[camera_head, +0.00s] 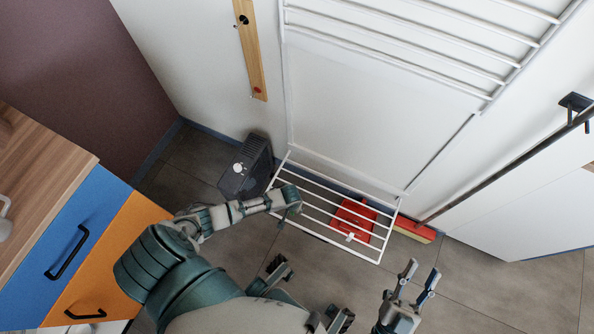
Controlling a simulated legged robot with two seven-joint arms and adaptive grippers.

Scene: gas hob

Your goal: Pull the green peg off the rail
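I cannot make out a green peg in the head view. A wooden strip (252,55) hangs on the white wall, with a dark round spot near its top and a small red one near its lower end. A dark metal rail (500,168) runs along the right wall from a black bracket. My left gripper (292,203) is at the near left corner of the white wire rack; its fingers are too unclear to judge. My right gripper (420,277) is at the lower right, with its two fingers apart and nothing between them.
The white wire rack (318,214) folds out low from the wall. A red object (352,218) shows through its bars, and a red and tan block (413,230) lies beside it. A dark grey box (247,167) stands left.

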